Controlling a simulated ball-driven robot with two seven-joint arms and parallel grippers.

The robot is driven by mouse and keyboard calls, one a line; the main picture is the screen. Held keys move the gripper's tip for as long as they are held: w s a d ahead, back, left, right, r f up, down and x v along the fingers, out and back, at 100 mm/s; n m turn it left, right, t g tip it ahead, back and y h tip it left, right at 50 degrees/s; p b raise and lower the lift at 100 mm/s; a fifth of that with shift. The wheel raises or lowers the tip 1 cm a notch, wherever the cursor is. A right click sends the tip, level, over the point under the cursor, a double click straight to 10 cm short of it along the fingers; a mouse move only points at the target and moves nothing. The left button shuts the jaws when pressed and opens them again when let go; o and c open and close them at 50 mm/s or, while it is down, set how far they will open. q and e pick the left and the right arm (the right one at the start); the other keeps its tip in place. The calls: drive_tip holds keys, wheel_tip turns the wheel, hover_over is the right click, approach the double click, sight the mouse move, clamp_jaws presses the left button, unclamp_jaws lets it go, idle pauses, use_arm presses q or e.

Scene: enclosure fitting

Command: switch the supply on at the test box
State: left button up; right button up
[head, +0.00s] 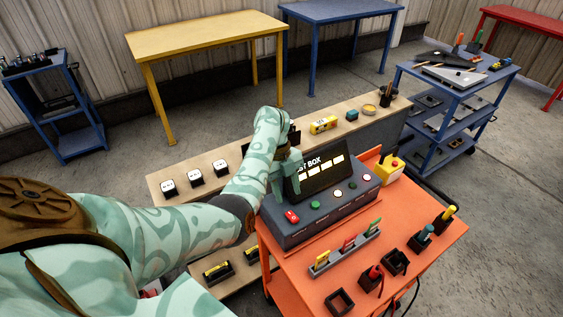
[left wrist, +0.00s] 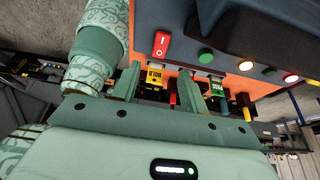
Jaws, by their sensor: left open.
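The test box (head: 325,206) is a dark grey console with a tilted display panel, standing on an orange bench. Its red rocker switch (head: 291,216) is at the left end of the front row of controls. In the left wrist view the switch (left wrist: 161,44) shows white marks; I cannot tell which way it is tipped. My left gripper (head: 284,188) is just above and behind the switch, partly in front of the display's left edge. In the left wrist view its two fingers (left wrist: 158,84) are apart with nothing held between them. My right gripper is not in view.
A grey rack (head: 345,253) with coloured tags and several black holders (head: 395,262) occupy the orange bench (head: 440,250). A wooden shelf lies behind.

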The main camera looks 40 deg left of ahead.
use_arm(q)
drive_tip(key=p+v, duration=0.2)
drive_tip(key=v, duration=0.6)
drive_tip(key=shift+r, duration=0.25)
drive_tip(key=shift+a, duration=0.1)
